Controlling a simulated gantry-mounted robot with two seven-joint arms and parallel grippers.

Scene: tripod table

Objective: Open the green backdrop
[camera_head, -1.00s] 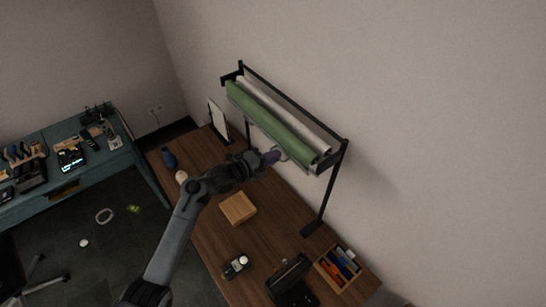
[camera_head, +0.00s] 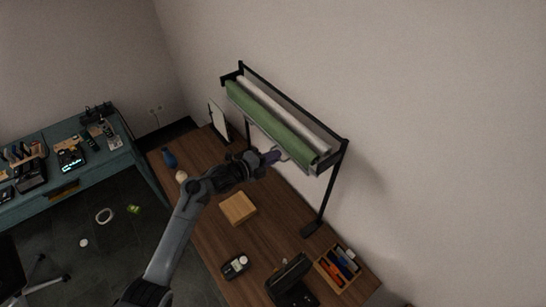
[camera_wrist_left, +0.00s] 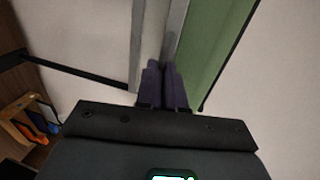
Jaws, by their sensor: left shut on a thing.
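The green backdrop (camera_head: 270,122) is a roll on a black rack (camera_head: 330,187) above the wooden table. A pale bar (camera_wrist_left: 150,45) runs along the lower edge of its green sheet in the left wrist view, where the green (camera_wrist_left: 208,45) also shows. My left gripper (camera_head: 276,156) is at the front of the roll, right of its middle. In the left wrist view its purple fingers (camera_wrist_left: 165,80) are close together on the pale bar at the green sheet's edge. The fingertips hide the exact contact. My right gripper is not in view.
A white roll (camera_head: 290,108) lies behind the green one. On the wooden table (camera_head: 262,228) are a wooden box (camera_head: 238,208), a blue vase (camera_head: 169,158), a white panel (camera_head: 218,120), a black case (camera_head: 291,281) and an organiser (camera_head: 338,269). A teal bench (camera_head: 112,166) stands left.

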